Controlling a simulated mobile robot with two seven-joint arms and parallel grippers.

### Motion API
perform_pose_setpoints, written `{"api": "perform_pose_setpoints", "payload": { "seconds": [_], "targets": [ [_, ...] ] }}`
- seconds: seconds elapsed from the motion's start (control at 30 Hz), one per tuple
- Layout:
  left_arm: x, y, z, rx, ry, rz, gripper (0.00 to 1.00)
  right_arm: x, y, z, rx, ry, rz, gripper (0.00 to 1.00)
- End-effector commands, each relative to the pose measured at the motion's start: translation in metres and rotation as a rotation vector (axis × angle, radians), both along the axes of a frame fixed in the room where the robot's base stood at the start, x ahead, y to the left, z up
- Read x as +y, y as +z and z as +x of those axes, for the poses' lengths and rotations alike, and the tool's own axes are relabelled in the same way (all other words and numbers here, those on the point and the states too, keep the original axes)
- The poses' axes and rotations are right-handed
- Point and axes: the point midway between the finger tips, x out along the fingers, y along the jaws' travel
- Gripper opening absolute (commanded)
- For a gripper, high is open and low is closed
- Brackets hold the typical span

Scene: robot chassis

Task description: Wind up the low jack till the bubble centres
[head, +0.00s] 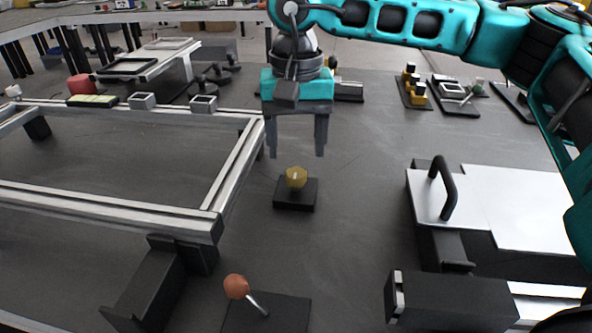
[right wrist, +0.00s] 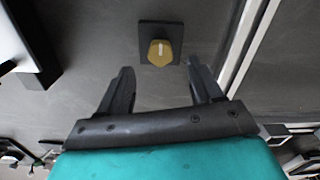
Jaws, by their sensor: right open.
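A yellow faceted knob (head: 297,178) with a pale mark on top sits on a small black block (head: 296,201), right of the metal frame (head: 228,185). It may be the jack's winding knob. The knob also shows in the right wrist view (right wrist: 160,51), just beyond the fingertips. My right gripper (head: 296,153) is open and empty, pointing down above and slightly behind the knob, apart from it. A yellow-green bar (head: 92,101), perhaps the level, lies on the frame's back rail; its bubble is too small to read. My left gripper is not in view.
An orange-red ball-topped lever (head: 237,287) stands on a black plate at the front. A white panel with a black handle (head: 446,188) is at the right. Two small metal blocks (head: 142,101) sit on the back rail. Dark floor around the knob is clear.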

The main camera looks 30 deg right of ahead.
Motion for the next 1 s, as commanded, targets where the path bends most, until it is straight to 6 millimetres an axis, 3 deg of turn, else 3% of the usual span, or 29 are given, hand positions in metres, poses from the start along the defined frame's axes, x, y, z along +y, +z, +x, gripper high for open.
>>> {"api": "perform_pose_setpoints", "payload": {
  "seconds": [0.1, 0.3, 0.7, 1.0],
  "targets": [
    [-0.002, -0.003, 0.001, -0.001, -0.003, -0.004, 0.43, 0.0, -0.025, 0.0, 0.003, 0.0, -0.001, 0.65],
    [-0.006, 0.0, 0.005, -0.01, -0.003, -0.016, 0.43, 0.0, -0.047, 0.0, 0.001, 0.0, 0.0, 0.65],
    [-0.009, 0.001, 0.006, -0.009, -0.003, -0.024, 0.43, 0.0, -0.052, 0.0, 0.0, -0.001, 0.0, 0.64],
    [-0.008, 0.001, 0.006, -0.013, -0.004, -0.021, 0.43, 0.0, -0.052, 0.0, 0.0, -0.001, 0.0, 0.35]
  ]
}}
